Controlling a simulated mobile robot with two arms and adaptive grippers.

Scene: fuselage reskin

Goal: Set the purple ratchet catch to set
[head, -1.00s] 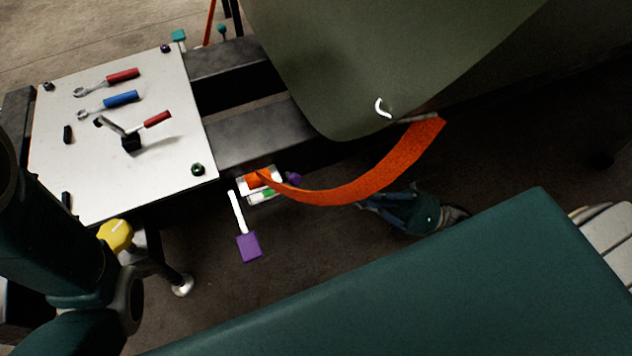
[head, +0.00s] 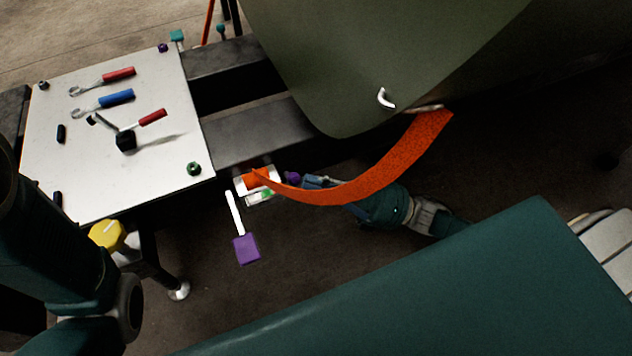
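The ratchet (head: 243,187) is a small white unit on the dark beam's side, with an orange strap (head: 392,168) running from it to the green-grey panel. A purple knob (head: 292,178) sits at its right end; it looks like the catch, but its position is too small to read. A green mark (head: 265,196) shows on the ratchet's lower face. A white lever with a purple handle (head: 246,249) hangs below. My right gripper (head: 308,181) is just right of the purple knob, partly hidden by the strap; contact and finger opening are unclear. My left gripper is out of view.
A white board (head: 90,180) at the left carries red- and blue-handled tools (head: 117,97) and a small black clamp-like piece (head: 126,141). The large green-grey panel (head: 370,50) overhangs above the strap. The floor below the purple handle is clear.

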